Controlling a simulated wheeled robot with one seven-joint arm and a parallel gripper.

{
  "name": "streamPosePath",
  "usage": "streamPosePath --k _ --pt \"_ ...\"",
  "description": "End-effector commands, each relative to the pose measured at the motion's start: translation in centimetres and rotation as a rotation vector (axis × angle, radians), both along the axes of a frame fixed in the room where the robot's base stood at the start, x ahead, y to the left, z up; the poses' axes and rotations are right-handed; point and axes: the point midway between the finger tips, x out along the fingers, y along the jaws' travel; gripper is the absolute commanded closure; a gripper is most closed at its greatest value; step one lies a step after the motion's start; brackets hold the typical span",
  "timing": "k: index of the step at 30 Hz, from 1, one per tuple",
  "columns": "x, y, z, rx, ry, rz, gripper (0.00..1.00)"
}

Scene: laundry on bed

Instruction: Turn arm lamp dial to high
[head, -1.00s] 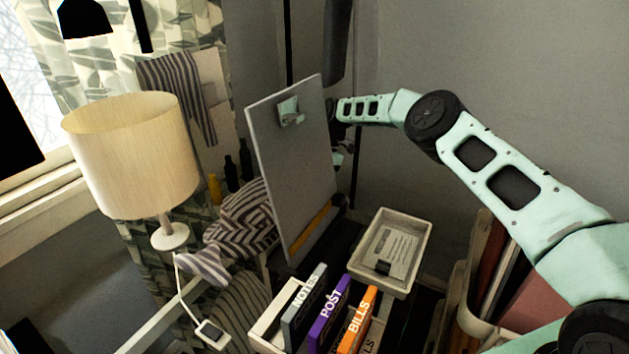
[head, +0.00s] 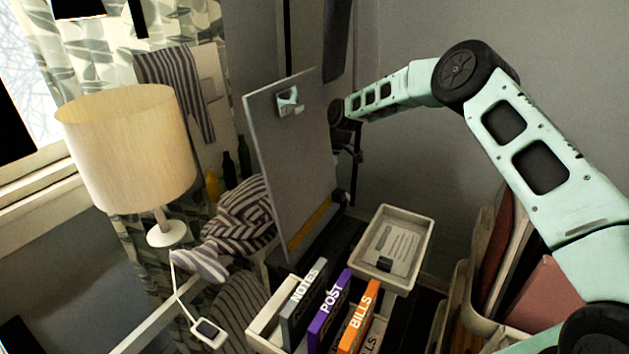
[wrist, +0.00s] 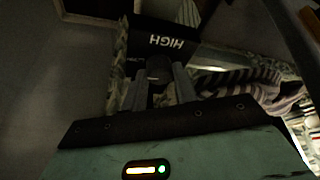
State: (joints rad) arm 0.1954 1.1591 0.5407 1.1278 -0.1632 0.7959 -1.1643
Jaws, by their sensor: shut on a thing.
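In the wrist view, a small dark round dial (wrist: 158,68) sits between the two grey fingers of my gripper (wrist: 160,80). The fingers are closed on its sides. A black panel (wrist: 200,42) just beyond it carries the word HIGH in white, upside down in this view. Smaller lettering by the dial is too dim to read fully. In the head view, my arm reaches behind a tall grey board, which hides the fingertips and the dial. I cannot clearly make out the rest of the arm lamp.
The upright grey board (head: 290,160) stands close beside my wrist. A shaded table lamp (head: 130,150) is at left. A pale tray (head: 392,250) and the labelled NOTES, POST and BILLS files (head: 328,312) stand in front. Striped cloth (head: 242,220) lies left of the board.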

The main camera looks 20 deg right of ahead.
Motion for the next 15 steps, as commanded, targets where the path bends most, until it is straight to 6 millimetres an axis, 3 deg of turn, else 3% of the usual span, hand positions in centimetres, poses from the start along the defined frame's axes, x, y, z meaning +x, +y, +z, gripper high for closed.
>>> streamPosePath --k 15 --pt "-0.06 0.07 0.06 -0.001 -0.002 -0.176 0.94"
